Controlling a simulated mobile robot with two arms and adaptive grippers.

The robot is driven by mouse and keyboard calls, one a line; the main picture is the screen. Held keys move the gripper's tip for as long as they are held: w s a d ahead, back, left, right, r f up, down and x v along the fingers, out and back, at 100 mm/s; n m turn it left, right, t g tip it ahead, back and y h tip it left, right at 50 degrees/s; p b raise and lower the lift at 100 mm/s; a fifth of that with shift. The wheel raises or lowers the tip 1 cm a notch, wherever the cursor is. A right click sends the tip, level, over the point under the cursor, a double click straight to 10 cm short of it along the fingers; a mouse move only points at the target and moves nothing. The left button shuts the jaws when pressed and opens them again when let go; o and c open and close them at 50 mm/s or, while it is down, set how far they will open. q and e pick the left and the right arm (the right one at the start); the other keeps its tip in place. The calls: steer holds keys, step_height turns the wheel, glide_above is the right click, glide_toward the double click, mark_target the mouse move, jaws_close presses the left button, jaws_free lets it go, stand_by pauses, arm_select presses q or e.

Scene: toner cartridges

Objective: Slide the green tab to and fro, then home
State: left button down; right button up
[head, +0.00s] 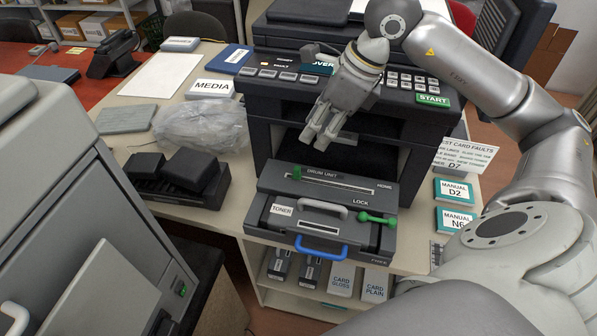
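The green tab (297,172) stands up at the left end of a slot in the dark drum unit (268,183), whose right end is marked HOME. The drum unit lies on the pulled-out front of the black printer. Below it is the toner cartridge (258,222) with a grey handle, a blue handle (320,249) and a green lever (378,218) by the word LOCK. My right gripper (317,142) points down above and behind the drum unit, clear of the tab. Its fingers look apart with nothing between them. My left gripper is out of view.
The printer's control panel (350,87) is just behind my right gripper. A crumpled clear bag (203,130) and a black tray with dark blocks (180,190) lie to the left. A grey machine (60,170) fills the left foreground.

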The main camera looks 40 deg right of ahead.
mark_target(297, 168)
steer(key=x, duration=1.3)
steer(key=shift+s+d+f, duration=0.1)
steer(key=shift+s+d, duration=0.15)
steer(key=shift+d, duration=0.1)
steer(key=shift+c, duration=0.2)
jaws_close()
